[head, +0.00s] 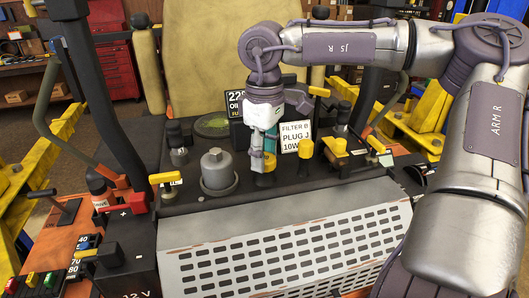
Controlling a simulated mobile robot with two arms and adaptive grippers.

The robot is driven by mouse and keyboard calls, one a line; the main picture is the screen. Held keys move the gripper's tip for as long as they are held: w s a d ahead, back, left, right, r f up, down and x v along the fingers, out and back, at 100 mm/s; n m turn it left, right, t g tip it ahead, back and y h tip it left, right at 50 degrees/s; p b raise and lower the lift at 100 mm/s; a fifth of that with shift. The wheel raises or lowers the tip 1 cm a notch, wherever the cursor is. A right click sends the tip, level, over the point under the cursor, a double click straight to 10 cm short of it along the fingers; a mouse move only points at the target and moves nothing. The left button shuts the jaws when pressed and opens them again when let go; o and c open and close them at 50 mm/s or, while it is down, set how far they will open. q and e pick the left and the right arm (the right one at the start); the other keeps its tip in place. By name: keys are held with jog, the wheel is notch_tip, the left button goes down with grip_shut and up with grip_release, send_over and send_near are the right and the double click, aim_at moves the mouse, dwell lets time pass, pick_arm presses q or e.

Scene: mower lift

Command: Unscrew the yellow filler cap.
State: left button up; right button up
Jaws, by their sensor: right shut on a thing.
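The yellow filler cap (263,164) sits on the dark engine deck in front of the seat, right of a grey domed canister. My right gripper (263,152) reaches down onto it from above, with its fingers shut around the cap's top. The fingers hide part of the cap, and I cannot tell whether it is seated or turned. My left gripper is not in view.
A grey canister (217,170) stands just left of the cap. Other yellow-topped parts (307,148) and a white label card (297,138) are close on the right. A perforated grey panel (280,250) lies in front.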

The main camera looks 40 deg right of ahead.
jog(key=shift+r+n, duration=0.1)
jog(key=shift+n, duration=0.4)
jog(key=o, duration=1.2)
jog(key=shift+o, duration=0.2)
